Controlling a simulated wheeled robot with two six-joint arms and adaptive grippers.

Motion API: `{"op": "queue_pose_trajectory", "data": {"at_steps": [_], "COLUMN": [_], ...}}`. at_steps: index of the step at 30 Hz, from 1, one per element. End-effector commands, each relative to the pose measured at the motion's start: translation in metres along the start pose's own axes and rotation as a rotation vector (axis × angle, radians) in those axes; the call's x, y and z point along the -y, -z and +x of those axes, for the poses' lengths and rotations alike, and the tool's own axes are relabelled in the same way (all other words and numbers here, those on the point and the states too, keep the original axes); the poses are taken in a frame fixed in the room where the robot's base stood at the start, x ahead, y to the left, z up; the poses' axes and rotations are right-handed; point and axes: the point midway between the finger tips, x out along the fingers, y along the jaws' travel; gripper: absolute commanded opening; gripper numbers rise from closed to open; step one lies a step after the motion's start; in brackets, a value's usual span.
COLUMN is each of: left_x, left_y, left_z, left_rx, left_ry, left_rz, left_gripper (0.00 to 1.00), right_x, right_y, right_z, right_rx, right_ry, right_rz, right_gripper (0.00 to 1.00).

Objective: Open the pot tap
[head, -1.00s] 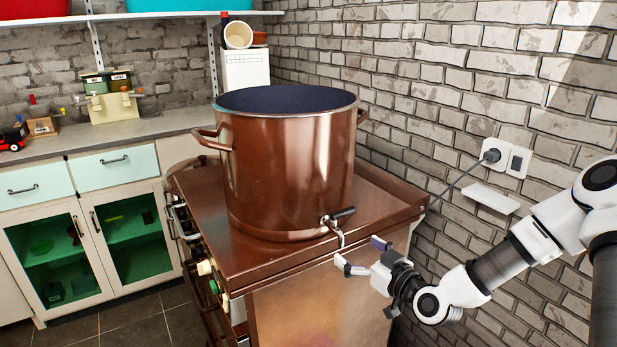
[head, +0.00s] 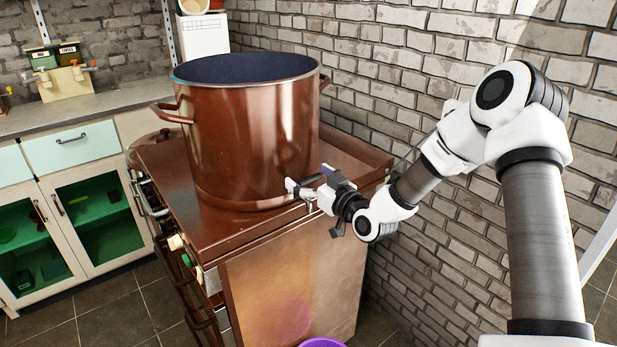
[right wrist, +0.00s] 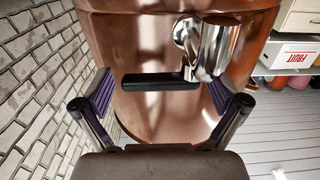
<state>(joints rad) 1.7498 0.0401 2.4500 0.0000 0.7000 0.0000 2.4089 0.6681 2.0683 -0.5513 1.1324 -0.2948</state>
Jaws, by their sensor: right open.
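A large copper pot (head: 240,130) stands on the copper-coloured stove top. In the right wrist view the pot's tap (right wrist: 215,50) shows as a chrome body with a black lever handle (right wrist: 160,82) lying across the picture. My right gripper (head: 305,187) is open at the tap in the head view and partly hides it. In the right wrist view its two purple-padded fingers (right wrist: 160,95) stand to either side, with the black handle between them. I cannot tell whether a finger touches the handle. My left gripper is not in view.
The copper stove (head: 290,275) has knobs and a rail on its left side. A brick wall (head: 440,90) runs close along the right. A purple round thing (head: 322,343) shows at the bottom edge. Cabinets with a counter (head: 70,115) stand at the left.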

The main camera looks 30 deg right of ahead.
Motion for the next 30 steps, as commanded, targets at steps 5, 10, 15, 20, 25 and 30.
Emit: {"op": "queue_pose_trajectory", "data": {"at_steps": [5,10,15,20,25,30], "left_x": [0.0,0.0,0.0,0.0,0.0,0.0], "left_y": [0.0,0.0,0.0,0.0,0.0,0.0], "left_z": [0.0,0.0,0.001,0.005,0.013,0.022], "left_rx": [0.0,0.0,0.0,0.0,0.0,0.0], "left_ry": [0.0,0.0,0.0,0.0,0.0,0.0], "left_rz": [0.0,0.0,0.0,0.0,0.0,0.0], "left_gripper": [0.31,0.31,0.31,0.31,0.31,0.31], "right_x": [0.0,0.0,0.0,0.001,0.001,0.002], "right_y": [0.0,0.0,0.0,-0.001,-0.002,-0.003], "right_z": [0.0,0.0,-0.001,-0.002,-0.004,-0.007], "right_rx": [0.0,0.0,-0.001,0.0,0.001,0.0], "right_ry": [0.0,0.0,-0.008,-0.043,-0.126,-0.252], "right_rz": [0.0,-0.001,-0.001,-0.002,-0.004,-0.007], "right_gripper": [0.51,0.36,0.36,0.36,0.36,0.36]}}
